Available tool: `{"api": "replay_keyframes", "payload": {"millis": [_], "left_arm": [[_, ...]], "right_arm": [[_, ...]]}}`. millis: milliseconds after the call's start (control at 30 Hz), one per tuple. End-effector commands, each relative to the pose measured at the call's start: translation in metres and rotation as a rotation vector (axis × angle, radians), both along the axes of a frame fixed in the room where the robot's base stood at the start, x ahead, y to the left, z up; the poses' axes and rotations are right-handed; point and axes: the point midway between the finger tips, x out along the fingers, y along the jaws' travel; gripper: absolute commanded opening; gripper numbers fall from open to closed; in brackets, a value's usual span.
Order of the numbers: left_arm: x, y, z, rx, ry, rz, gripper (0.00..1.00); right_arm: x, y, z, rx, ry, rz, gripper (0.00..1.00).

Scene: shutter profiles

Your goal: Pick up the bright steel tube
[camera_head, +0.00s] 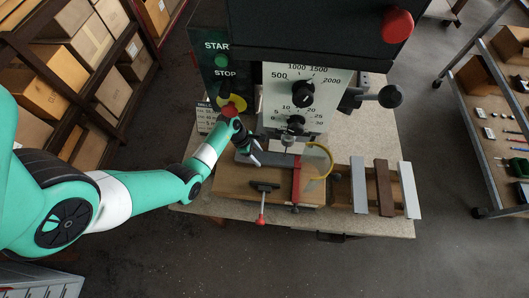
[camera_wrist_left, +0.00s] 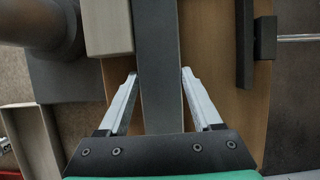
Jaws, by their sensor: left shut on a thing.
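My left gripper (camera_head: 254,153) is low beside the drill press, at the left end of a grey bar (camera_head: 272,159) lying across the wooden board. In the left wrist view the gripper's two fingers (camera_wrist_left: 159,75) close on both sides of this grey bar (camera_wrist_left: 158,45), which runs straight between them. I cannot tell whether it is the bright steel tube. Three profiles lie side by side at the right of the bench: a light grey one (camera_head: 358,185), a brown one (camera_head: 384,188) and a pale grey one (camera_head: 409,190). My right gripper is not in view.
The drill press (camera_head: 300,85) stands over the bench. A wooden board (camera_head: 235,186), a red stop (camera_head: 296,182), a yellow ring guard (camera_head: 329,160) and a red-handled clamp (camera_head: 263,200) are close by. Shelves with boxes (camera_head: 85,40) are left; a cart (camera_head: 490,150) is right.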

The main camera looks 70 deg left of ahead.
Motion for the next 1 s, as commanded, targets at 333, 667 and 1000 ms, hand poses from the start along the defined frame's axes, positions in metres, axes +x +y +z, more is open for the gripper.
{"api": "replay_keyframes", "payload": {"millis": [333,667,1000], "left_arm": [[0.001,0.000,0.001,0.000,-0.002,-0.001,0.00],[-0.002,-0.002,0.006,0.001,-0.003,0.000,0.00],[-0.034,-0.032,0.035,0.000,-0.002,-0.001,0.00]], "right_arm": [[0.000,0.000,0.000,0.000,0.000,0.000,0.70],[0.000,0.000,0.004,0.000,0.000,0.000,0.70],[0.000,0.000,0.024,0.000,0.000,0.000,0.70]]}}
